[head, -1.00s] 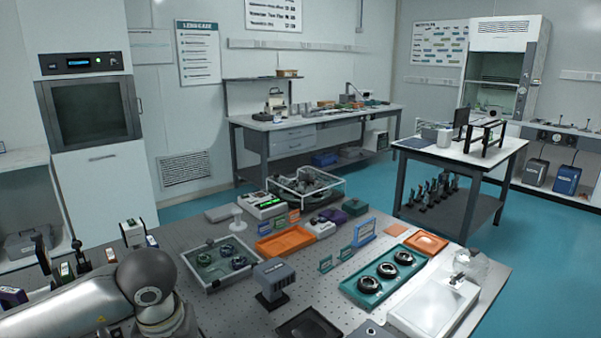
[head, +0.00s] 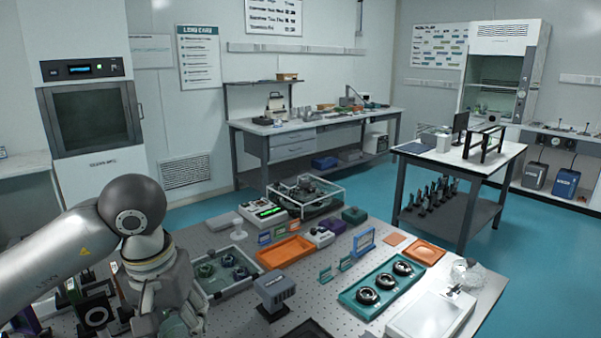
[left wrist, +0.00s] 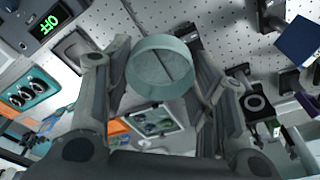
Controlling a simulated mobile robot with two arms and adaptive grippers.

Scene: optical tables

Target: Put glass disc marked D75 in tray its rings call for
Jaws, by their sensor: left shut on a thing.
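My left gripper (left wrist: 162,74) is shut on a round, clear greenish glass disc (left wrist: 160,66), held between its two fingers in the left wrist view. A dark line crosses the disc's face; I cannot read a marking. A teal tray (head: 349,295) holds three black rings on the right of the table. A pale tray (head: 246,284) with several round parts stands nearer my left arm. My right gripper is out of view.
An orange tray (head: 284,252) and a flat orange dish (head: 425,252) stand farther back. A grey block on a post (head: 273,288) stands between the trays. Dark mounts (head: 97,310) crowd the left.

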